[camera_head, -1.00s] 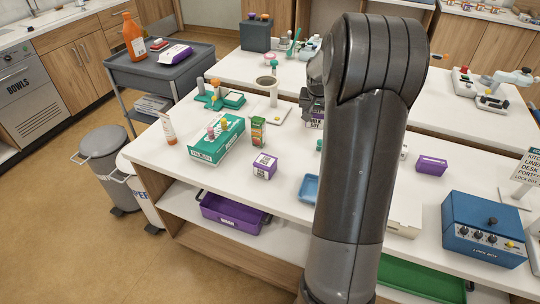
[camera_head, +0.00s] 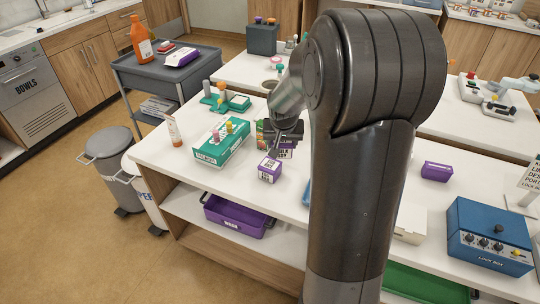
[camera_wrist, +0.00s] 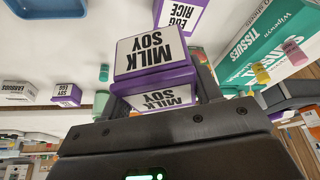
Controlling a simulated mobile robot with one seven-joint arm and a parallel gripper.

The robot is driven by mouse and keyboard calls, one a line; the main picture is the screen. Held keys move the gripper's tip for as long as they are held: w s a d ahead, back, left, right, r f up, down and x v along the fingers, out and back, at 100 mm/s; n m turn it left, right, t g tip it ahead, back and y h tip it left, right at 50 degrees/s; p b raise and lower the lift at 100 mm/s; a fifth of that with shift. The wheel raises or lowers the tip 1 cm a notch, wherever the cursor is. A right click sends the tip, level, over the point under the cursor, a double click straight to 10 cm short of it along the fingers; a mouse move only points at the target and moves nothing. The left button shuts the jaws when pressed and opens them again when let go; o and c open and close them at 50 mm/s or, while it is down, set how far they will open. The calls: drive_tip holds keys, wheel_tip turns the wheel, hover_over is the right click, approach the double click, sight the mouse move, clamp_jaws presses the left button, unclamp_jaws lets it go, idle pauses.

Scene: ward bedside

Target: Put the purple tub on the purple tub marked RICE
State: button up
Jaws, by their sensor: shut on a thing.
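My gripper (camera_head: 286,138) is shut on a purple tub with a white top marked MILK SOY (camera_wrist: 150,52). In the head view this held tub (camera_head: 284,153) shows partly below the gripper. A second purple tub marked EGG RICE (camera_wrist: 182,14) is at the top of the wrist view, just beyond the held tub. In the head view the RICE tub (camera_head: 269,170) stands on the white table, just in front and left of the held tub. The held tub appears above table height, and nothing rests on the RICE tub. The gap between the two tubs is hard to judge.
A green tissues box (camera_head: 221,142) and a small carton (camera_head: 260,134) stand close by on the white table (camera_head: 180,160). A blue tray (camera_wrist: 50,8) lies to one side. Another purple tub marked EGG SOY (camera_wrist: 66,94) stands farther off. A blue lock box (camera_head: 488,235) is at right.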

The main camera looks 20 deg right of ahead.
sight(270, 159)
drive_tip(key=w+a+f, duration=0.2)
drive_tip(key=a, duration=0.1)
drive_tip(key=shift+w+f, duration=0.3)
drive_tip(key=shift+w, duration=0.05)
drive_tip(key=shift+f, duration=1.9)
drive_tip(key=shift+f, duration=0.15)
drive_tip(key=o, duration=1.1)
